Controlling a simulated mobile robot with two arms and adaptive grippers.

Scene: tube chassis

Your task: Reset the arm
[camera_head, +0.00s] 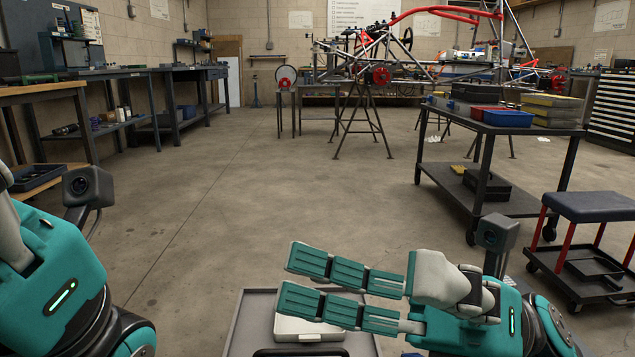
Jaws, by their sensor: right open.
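My right gripper (287,278) reaches in from the lower right, its two teal fingers pointing left and apart. It is open, with nothing seen between the fingers. It is above a grey tray (240,335) at the bottom middle, and its lower finger partly covers a white case (290,328) there. My left arm (50,285) is at the lower left; its fingers are not in the picture.
A dark cart (505,125) with blue and red bins stands at the right, a padded stool (590,207) in front of it. Workbenches (50,90) line the left wall. A tube chassis (400,60) rests on stands at the back. The middle floor is clear.

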